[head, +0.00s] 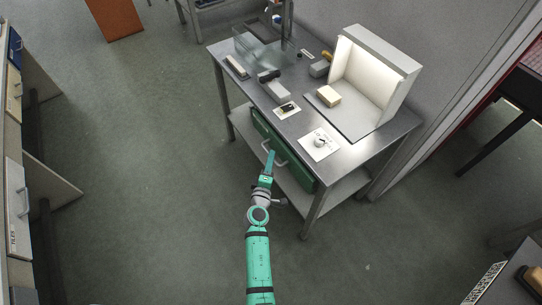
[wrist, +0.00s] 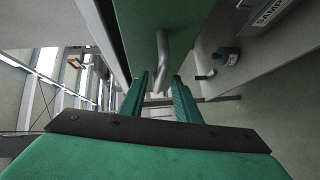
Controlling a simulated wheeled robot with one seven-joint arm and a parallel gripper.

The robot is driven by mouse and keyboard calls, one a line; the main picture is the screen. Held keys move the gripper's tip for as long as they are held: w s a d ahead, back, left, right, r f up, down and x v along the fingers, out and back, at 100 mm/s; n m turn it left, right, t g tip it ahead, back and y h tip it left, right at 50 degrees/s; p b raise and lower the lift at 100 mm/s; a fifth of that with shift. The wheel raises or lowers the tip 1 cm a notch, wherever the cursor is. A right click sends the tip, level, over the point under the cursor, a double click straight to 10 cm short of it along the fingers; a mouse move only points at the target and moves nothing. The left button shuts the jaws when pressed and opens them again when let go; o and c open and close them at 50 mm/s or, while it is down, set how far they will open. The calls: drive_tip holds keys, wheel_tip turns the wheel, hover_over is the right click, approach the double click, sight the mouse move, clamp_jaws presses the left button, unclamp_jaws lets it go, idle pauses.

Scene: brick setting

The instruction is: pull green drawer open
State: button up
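The green drawer (head: 297,168) is set under the grey table top, and its front looks shut. In the wrist view its green front (wrist: 150,20) fills the top middle. A silver bar handle (wrist: 162,55) sticks out from that front and shows in line with the gap between my fingers. My gripper (head: 272,153) is at the drawer front in the head view. In the wrist view my gripper (wrist: 161,82) has its two green fingers apart, with a gap between them. I cannot tell whether either finger touches the handle.
The metal table (head: 345,150) carries a white light box (head: 372,75), a yellowish block (head: 328,96) and several small items. A lower shelf (head: 345,188) and table legs are close by the drawer. The floor (head: 150,170) to the left is clear.

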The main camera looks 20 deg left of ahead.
drive_tip(key=shift+w+a+f, duration=0.1)
drive_tip(key=shift+w+f, duration=0.05)
drive_tip(key=shift+w, duration=1.2)
clamp_jaws()
drive_tip(key=shift+s, duration=0.1)
